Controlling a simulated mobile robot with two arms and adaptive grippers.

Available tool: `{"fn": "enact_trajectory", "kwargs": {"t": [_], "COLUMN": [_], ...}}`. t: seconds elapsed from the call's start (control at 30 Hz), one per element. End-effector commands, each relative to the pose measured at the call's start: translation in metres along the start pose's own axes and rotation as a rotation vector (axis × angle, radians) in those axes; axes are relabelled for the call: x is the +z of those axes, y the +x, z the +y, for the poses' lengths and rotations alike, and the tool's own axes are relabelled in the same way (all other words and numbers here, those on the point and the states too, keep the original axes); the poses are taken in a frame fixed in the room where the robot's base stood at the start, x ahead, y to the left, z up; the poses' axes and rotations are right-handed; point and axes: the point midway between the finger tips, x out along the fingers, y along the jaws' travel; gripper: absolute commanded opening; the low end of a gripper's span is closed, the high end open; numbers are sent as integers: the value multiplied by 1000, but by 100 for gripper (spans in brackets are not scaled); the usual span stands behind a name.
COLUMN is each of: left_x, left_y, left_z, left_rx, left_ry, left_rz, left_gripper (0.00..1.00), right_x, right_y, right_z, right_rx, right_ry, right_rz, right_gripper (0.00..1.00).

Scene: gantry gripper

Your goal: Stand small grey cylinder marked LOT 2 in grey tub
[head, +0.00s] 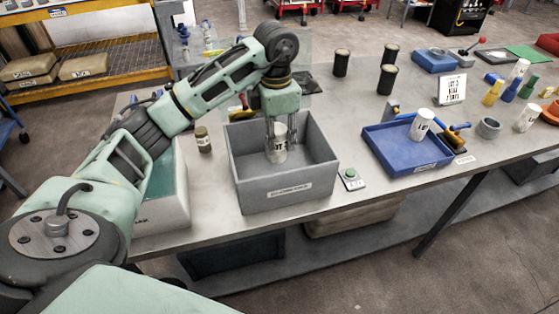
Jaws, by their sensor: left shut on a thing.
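The grey tub (273,203) stands on the table in front of me, with a label on its front wall. My left gripper (279,140) points down inside the tub's outline and is shut on a small grey cylinder (278,154) with dark lettering that I can only partly read. The cylinder is upright. Its lower end is inside the tub, and I cannot tell whether it touches the floor of the tub. My right gripper is not in view.
A blue tray (404,160) with a pale marked cylinder (421,125) stands to the right. Several black cylinders stand behind. A white bin (165,205) is left of the tub, and a small brown bottle (203,139) stands close to its left wall. A green-button box (350,177) sits at right.

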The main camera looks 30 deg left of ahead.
Motion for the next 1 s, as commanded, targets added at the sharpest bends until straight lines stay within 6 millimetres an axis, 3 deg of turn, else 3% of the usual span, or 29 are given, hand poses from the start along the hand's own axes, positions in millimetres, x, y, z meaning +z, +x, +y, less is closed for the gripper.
{"fn": "enact_trajectory", "kwargs": {"t": [0.1, 0.2, 0.53, 0.93, 0.97, 1.0], "left_x": [0, 0, 0, 1, 0, 0], "left_y": [17, 26, 62, 71, 70, 70], "left_z": [0, 0, -1, 0, 0, 0], "left_rx": [-1, 0, -2, 2, 1, 1], "left_ry": [1, 1, 2, 2, 2, 2], "left_rz": [0, -2, -1, -3, -2, -2], "left_gripper": [0, 0, 0, 0, 36, 39], "right_x": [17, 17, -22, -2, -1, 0], "right_y": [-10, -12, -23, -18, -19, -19], "right_z": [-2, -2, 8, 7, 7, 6], "right_rx": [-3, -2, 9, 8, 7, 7], "right_ry": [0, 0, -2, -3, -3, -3], "right_rz": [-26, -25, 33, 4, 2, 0], "right_gripper": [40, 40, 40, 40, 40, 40]}}
